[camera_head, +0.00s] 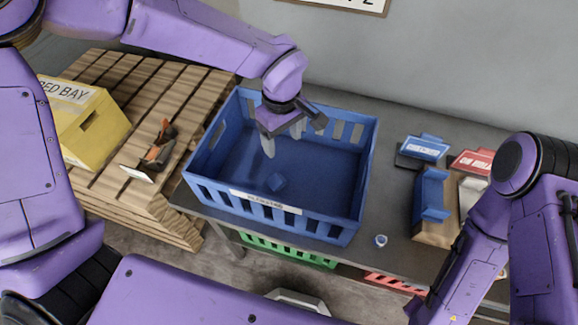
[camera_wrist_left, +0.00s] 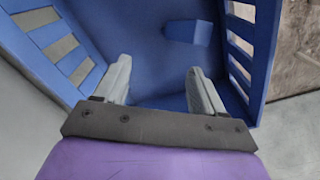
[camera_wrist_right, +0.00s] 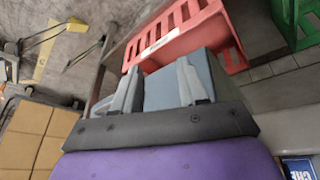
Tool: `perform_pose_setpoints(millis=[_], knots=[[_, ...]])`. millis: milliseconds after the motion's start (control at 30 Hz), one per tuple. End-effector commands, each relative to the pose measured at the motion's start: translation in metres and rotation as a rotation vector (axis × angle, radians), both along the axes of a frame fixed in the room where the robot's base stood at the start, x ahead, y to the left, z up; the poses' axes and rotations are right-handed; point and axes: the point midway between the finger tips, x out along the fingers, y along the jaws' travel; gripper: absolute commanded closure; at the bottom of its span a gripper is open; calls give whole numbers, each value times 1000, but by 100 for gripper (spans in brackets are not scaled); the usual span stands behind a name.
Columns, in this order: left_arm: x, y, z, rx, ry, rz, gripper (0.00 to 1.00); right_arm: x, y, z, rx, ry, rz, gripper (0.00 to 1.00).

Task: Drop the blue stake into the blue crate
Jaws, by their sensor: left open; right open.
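The blue crate (camera_head: 362,170) stands on the grey table, open at the top with slotted walls. A small blue block-like piece, seemingly the blue stake (camera_head: 276,182), lies on its floor; it also shows in the left wrist view (camera_wrist_left: 188,32). My left gripper (camera_head: 282,140) reaches down into the crate above and behind the piece, open and empty. In the left wrist view its fingers (camera_wrist_left: 159,66) are apart, with the piece clear of them. My right gripper (camera_wrist_right: 160,68) is open; a blue-grey surface shows behind its fingers. Its fingers are hidden in the head view.
A blue holder (camera_head: 430,195), a blue sign (camera_head: 422,148) and a red sign (camera_head: 473,161) stand right of the crate, near a small round item (camera_head: 381,240). A green crate (camera_head: 290,250) and red crate (camera_head: 395,283) are below. A yellow box (camera_head: 85,125) sits on wooden pallets (camera_head: 160,85).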

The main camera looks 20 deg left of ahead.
Motion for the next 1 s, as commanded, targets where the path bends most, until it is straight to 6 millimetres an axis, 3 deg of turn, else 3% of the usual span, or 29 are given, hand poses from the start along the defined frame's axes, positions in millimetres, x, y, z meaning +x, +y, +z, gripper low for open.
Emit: perform_pose_setpoints(millis=[300,433,600,1000], knots=[[1,0,70,-4,-4,3,30,0,0,-12,0,0,0,57],[1,0,91,-2,-2,2,30,0,0,-14,0,0,0,57],[1,0,100,-1,-2,1,30,0,0,-14,0,0,0,57],[1,0,100,-1,-1,1,30,0,0,-14,0,0,0,57]])
